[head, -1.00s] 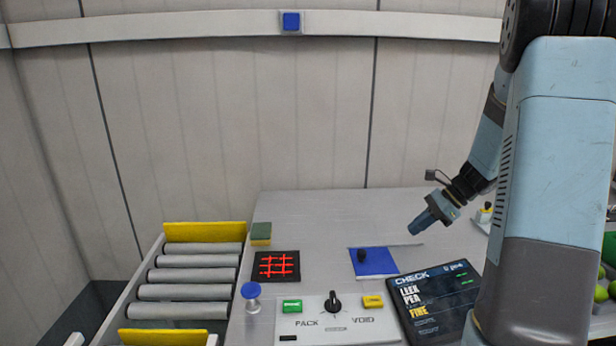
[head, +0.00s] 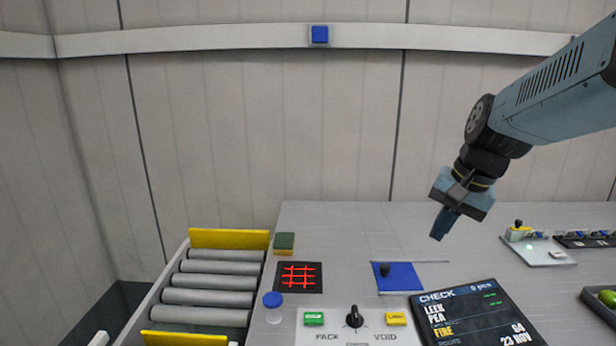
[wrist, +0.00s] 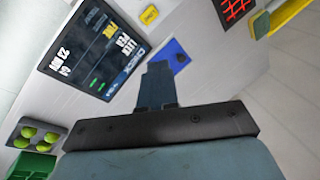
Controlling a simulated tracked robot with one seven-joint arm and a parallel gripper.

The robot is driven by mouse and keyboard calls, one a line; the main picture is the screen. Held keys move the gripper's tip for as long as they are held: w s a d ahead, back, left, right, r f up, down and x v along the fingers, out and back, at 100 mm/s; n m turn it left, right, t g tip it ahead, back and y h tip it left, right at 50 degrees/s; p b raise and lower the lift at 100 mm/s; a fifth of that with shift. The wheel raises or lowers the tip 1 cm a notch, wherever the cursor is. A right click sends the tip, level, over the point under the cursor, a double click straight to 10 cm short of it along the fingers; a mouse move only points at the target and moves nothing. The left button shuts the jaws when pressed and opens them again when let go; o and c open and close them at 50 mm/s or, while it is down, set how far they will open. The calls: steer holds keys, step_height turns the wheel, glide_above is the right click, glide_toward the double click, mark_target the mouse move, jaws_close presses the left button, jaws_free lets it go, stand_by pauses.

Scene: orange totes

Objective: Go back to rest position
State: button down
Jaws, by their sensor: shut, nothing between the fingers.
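My gripper (head: 440,232) hangs from my blue arm over the grey worktop (head: 340,225), to the right of the blue pad (head: 408,279) with a black knob on it. Its fingers are shut with nothing between them and point down, clear of the surface. In the wrist view my gripper (wrist: 157,75) shows its closed fingers in front of the worktop, with the blue pad (wrist: 180,60) just beyond.
A dark CHECK screen (head: 480,318) lies at the front right. A roller conveyor (head: 207,297) stands at the left. A panel (head: 375,335) has a black dial between green and yellow buttons. Green round items (head: 606,297) sit in a tray at the far right.

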steer(key=s+a+r+n+t+h, duration=0.1)
steer(key=s+r+n+t+h, duration=0.1)
steer(key=s+n, duration=0.4)
steer(key=s+r+t, duration=0.1)
steer(key=s, duration=0.1)
steer(key=shift+s, duration=0.35)
steer(key=shift+a, duration=0.1)
stand_by(0.4)
